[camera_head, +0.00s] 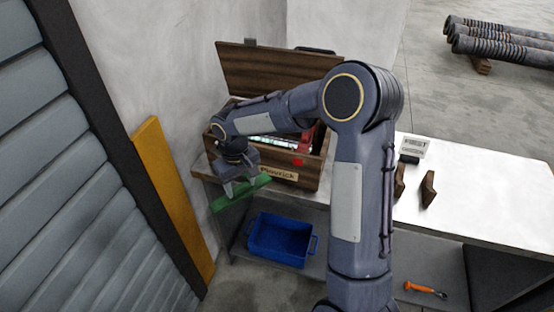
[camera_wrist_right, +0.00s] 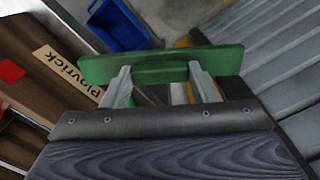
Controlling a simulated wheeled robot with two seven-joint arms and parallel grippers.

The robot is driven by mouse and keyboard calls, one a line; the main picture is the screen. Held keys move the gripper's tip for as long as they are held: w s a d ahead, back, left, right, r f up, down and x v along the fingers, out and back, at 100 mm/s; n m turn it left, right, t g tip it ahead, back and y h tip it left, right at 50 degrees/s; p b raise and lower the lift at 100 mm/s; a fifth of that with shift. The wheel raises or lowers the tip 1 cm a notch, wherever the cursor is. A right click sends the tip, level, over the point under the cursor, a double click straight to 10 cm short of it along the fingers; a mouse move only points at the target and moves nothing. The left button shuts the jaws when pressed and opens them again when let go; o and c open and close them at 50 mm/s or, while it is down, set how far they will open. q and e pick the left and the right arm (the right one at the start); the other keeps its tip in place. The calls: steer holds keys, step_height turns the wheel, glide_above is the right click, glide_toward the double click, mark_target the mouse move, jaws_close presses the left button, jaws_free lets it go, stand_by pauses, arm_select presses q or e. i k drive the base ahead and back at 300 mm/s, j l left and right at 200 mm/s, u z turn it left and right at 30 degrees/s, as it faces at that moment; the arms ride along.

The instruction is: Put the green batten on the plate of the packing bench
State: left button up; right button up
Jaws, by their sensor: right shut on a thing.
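The green batten (camera_head: 258,184) is held by my right gripper (camera_head: 239,189), in front of the left end of the packing bench (camera_head: 490,188). In the right wrist view the green batten (camera_wrist_right: 225,60) lies crosswise between both fingers of my right gripper (camera_wrist_right: 160,75), which are shut on it. The batten appears raised off any surface, close to the front of an open wooden box (camera_head: 310,172). I cannot make out the plate on the bench; my right arm hides part of the bench top. My left gripper is not in view.
A blue crate (camera_head: 281,240) sits on the shelf under the bench. A yellow board (camera_head: 172,190) leans on the wall at left, beside a grey shutter. A small sign (camera_head: 414,146) and brown wooden pieces (camera_head: 428,188) stand on the bench; its right part is clear.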

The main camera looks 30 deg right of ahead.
mark_target(500, 209)
steer(key=l+z, duration=0.1)
steer(key=z, duration=0.35)
steer(key=l+z, duration=0.1)
steer(key=z, duration=0.35)
steer(key=l+z, duration=0.1)
steer(key=z, duration=0.35)
